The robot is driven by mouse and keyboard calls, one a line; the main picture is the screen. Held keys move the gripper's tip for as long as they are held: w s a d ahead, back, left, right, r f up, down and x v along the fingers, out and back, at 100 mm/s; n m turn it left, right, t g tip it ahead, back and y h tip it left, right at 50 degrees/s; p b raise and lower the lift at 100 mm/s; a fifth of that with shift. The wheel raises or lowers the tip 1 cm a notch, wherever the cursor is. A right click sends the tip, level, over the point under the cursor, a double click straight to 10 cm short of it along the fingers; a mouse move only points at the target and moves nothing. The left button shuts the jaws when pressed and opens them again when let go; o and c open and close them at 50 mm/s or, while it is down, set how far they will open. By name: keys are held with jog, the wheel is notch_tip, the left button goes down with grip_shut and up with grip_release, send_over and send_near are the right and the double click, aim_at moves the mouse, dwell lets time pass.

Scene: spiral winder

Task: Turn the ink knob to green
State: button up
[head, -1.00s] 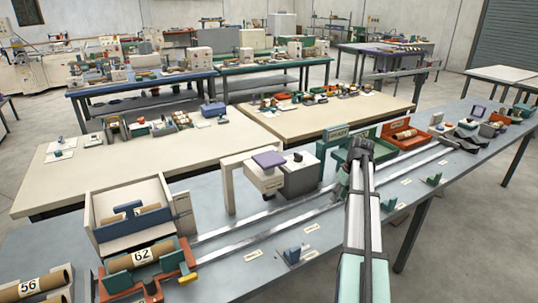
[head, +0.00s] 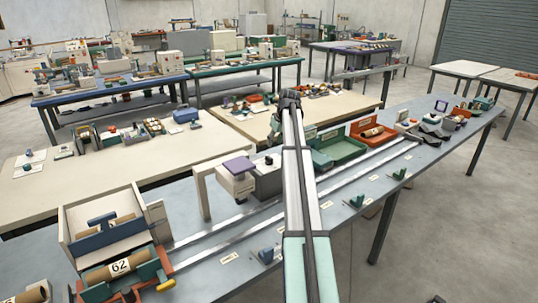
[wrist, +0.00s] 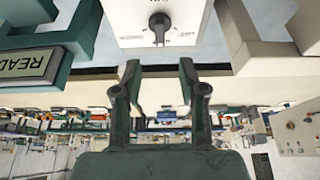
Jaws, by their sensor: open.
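In the wrist view a dark round knob (wrist: 160,24) with a pointer bar sits on a white box face (wrist: 190,12) at the top. Lettering beside the knob is cut off and unreadable, and no green mark shows around it. My gripper (wrist: 159,82) has its two green fingers spread apart with nothing between them. The knob lies beyond the fingertips, apart from them. In the head view my gripper (head: 290,98) is at the far end of my arm, small and partly hidden, above the back of the bench near the white box with a purple top (head: 237,180).
A green-framed sign reading "READ…" (wrist: 25,64) stands left of the knob in the wrist view. A pale post (wrist: 240,35) stands to its right. In the head view a green tray (head: 335,150), an orange tray (head: 372,133) and a roll marked 62 (head: 118,266) are on the bench.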

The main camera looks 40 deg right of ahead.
aim_at(269, 157)
jog(key=p+x, duration=0.2)
jog(key=x, duration=0.8)
jog(key=shift+w, duration=0.1)
jog(key=shift+c, duration=0.4)
grip_shut()
